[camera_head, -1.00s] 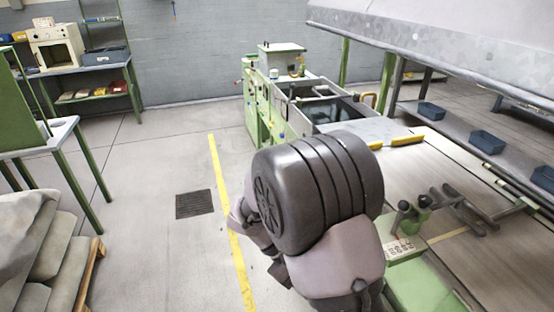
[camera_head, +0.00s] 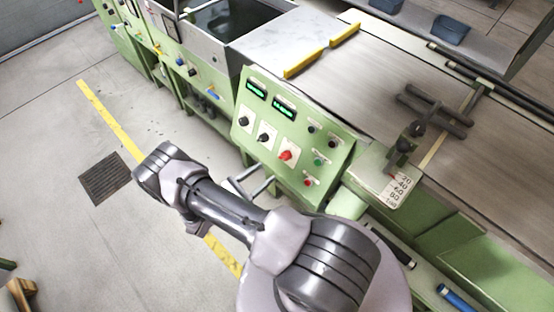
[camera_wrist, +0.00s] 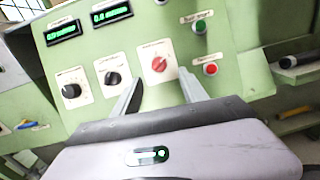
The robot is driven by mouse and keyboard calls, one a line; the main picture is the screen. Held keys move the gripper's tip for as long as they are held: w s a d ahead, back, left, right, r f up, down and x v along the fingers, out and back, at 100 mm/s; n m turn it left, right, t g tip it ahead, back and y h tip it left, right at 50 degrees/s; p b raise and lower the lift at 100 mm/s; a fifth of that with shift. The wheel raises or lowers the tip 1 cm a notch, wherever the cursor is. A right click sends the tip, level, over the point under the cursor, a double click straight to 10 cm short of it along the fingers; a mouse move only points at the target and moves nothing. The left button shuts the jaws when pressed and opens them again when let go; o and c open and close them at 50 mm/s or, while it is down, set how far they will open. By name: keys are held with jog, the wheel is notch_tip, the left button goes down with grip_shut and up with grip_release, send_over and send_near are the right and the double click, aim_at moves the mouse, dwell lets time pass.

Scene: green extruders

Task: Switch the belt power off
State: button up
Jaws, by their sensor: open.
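A sloped green control panel (camera_head: 262,135) stands at the front of the extruder machine. A red rotary knob (camera_head: 287,155) on a white plate sits at its middle; in the wrist view the red knob (camera_wrist: 159,65) lies just beyond and between my fingertips. Its label is too small to read, so I cannot tell from it which control is the belt power. My gripper (camera_head: 256,183) is in front of the panel, and in the wrist view my gripper (camera_wrist: 160,80) is open and empty, apart from the knob.
Two black knobs (camera_wrist: 113,78) sit left of the red knob, below two green displays (camera_wrist: 65,32). A green button (camera_wrist: 200,27) and a red button (camera_wrist: 211,69) sit to its right. A lever (camera_head: 408,140) stands right of the panel.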

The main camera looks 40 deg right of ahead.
aim_at(285, 156)
jog(key=d+b, duration=0.1)
jog(key=d, duration=0.7)
jog(key=shift+w, duration=0.15)
grip_shut()
